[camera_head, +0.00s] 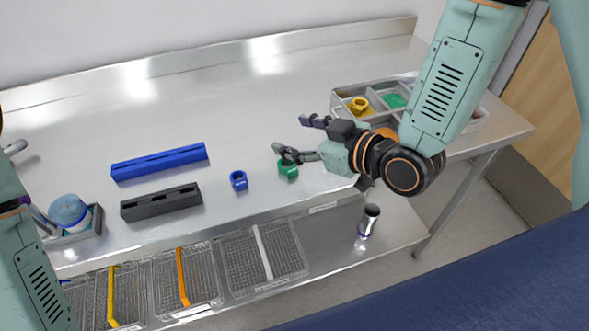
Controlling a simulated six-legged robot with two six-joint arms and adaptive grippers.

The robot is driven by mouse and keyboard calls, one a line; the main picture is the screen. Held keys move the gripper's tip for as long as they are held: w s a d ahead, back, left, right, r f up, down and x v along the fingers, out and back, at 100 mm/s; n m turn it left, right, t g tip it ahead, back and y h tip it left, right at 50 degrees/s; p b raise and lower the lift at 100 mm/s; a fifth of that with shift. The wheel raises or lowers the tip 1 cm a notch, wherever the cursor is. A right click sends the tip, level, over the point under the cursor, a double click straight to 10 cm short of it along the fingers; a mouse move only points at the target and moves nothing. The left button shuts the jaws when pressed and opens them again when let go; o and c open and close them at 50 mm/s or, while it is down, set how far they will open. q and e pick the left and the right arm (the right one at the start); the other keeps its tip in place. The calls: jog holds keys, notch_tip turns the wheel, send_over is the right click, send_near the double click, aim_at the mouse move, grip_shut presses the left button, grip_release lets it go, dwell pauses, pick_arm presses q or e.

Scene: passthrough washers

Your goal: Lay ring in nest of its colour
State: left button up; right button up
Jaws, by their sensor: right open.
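A green ring (289,171) stands on the steel bench, just below the lower finger of my right gripper (293,136). That finger partly overlaps the ring in the picture; I cannot tell if they touch. The right gripper is open, fingers pointing left, with nothing between them. A blue ring (239,180) stands on the bench to the left of the green one. A grey sectioned tray (340,97) at the right holds a yellow ring (359,104), a green nest (394,100) and an orange piece (386,132), partly hidden by my right arm. My left arm shows at the left edge; its jaws are unclear.
A blue slotted block (160,163) and a black one (161,203) lie left of the rings. A round blue thing (68,210) sits in a small grey tray at far left. Wire baskets (262,262) and a metal cup (369,219) are below the bench. The bench's back is clear.

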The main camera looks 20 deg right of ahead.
jog(key=a, duration=0.1)
jog(key=m+g+h, duration=0.3)
jog(key=g+h, duration=0.1)
send_near(283, 163)
jog(key=shift+s+d+b, duration=0.3)
jog(key=shift+s+d, duration=0.05)
jog(key=shift+s, duration=0.1)
jog(key=shift+w+f, duration=0.15)
jog(key=shift+f, duration=0.1)
jog(key=x, duration=0.7)
jog(key=shift+w+a+r+b, duration=0.15)
jog(key=shift+w+a+b, duration=0.15)
jog(key=shift+b, duration=0.1)
jog(key=shift+c, duration=0.4)
jog(key=c, duration=0.9)
